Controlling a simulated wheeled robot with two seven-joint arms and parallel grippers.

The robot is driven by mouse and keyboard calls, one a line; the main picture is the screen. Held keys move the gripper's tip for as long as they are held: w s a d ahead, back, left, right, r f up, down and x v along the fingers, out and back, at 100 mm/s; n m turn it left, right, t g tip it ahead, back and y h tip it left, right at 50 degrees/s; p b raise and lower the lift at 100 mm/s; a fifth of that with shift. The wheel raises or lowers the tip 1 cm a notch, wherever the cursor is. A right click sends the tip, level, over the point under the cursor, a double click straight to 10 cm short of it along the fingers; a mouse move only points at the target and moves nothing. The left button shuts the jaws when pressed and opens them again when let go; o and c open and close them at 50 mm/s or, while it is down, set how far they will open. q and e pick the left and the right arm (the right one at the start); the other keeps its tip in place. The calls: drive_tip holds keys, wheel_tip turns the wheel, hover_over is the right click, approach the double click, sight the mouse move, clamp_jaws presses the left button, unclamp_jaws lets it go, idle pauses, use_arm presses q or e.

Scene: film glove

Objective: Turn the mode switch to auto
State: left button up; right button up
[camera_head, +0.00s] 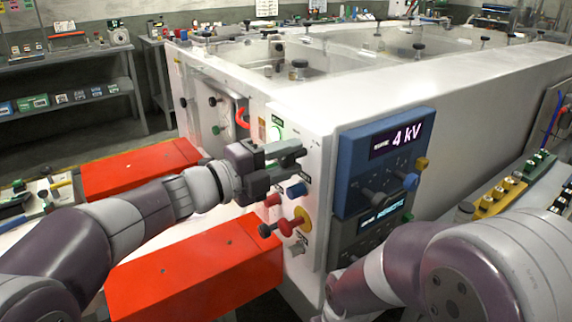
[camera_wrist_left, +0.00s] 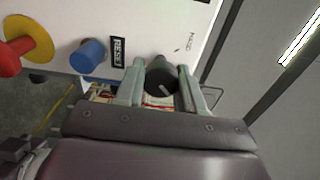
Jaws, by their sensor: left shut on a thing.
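The mode switch is a black round knob (camera_wrist_left: 161,75) with a white pointer line, on the white panel in the left wrist view. A label that seems to read HAND stands beside it. My left gripper (camera_wrist_left: 160,90) has one finger on each side of the knob and is shut on it. In the head view, the left gripper (camera_head: 287,158) is at the white cabinet's front panel. The knob is hard to make out there behind the fingers. My right arm shows at the lower right, but its gripper is out of view.
A blue button (camera_wrist_left: 88,56) by a RESET label and a red knob on a yellow disc (camera_wrist_left: 28,42) sit close beside the switch. A blue display unit (camera_head: 385,160) reads 4 kV. A red block (camera_head: 200,270) juts out below my left arm.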

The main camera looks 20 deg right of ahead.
idle(0.4)
use_arm(q)
drive_tip(key=o, duration=1)
drive_tip(key=v, duration=1.2)
drive_tip(key=shift+a, duration=0.3)
drive_tip(key=shift+s, duration=0.15)
